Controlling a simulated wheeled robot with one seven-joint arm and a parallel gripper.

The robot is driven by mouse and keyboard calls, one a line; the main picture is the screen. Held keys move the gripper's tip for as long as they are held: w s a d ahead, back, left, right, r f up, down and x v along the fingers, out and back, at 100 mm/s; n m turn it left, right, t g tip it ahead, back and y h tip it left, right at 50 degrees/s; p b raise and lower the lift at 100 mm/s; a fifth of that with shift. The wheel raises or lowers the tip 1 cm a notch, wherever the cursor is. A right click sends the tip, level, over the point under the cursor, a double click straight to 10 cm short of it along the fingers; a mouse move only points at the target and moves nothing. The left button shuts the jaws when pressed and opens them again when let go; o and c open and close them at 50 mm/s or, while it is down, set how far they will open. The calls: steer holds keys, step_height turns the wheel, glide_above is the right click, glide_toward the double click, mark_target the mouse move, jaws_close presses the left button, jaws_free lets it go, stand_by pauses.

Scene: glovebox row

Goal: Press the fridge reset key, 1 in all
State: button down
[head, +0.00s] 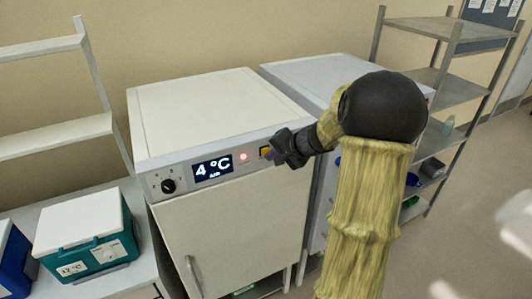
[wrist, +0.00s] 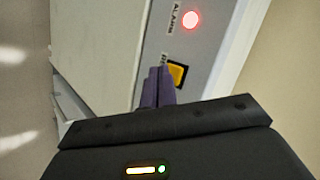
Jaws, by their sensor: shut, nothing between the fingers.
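The fridge (head: 215,140) is a white cabinet with a front panel that holds a black knob, a 4 °C display and a red lit lamp (head: 243,157). The reset key is a yellow square button (head: 265,152) at the panel's right end; it also shows in the wrist view (wrist: 177,74), in a dark frame. My gripper (head: 270,154) is shut and empty, its purple fingertips (wrist: 157,88) right at the key. In the wrist view they cover the key's left edge and part of its label. I cannot tell whether they touch it.
A second white cabinet (head: 310,75) stands right of the fridge, partly behind my arm. A teal cool box (head: 88,240) with a white lid stands on a bench at the left. Metal shelves (head: 450,90) stand at the right, with clear floor in front.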

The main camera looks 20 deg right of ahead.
steer(key=shift+w, duration=0.45)
stand_by(0.6)
steer(key=shift+s, duration=0.15)
steer(key=shift+s+b, duration=0.75)
steer(key=shift+b, duration=0.05)
steer(key=s+b, duration=0.3)
steer(key=s, duration=0.2)
steer(key=shift+d, duration=0.1)
stand_by(0.3)
stand_by(0.6)
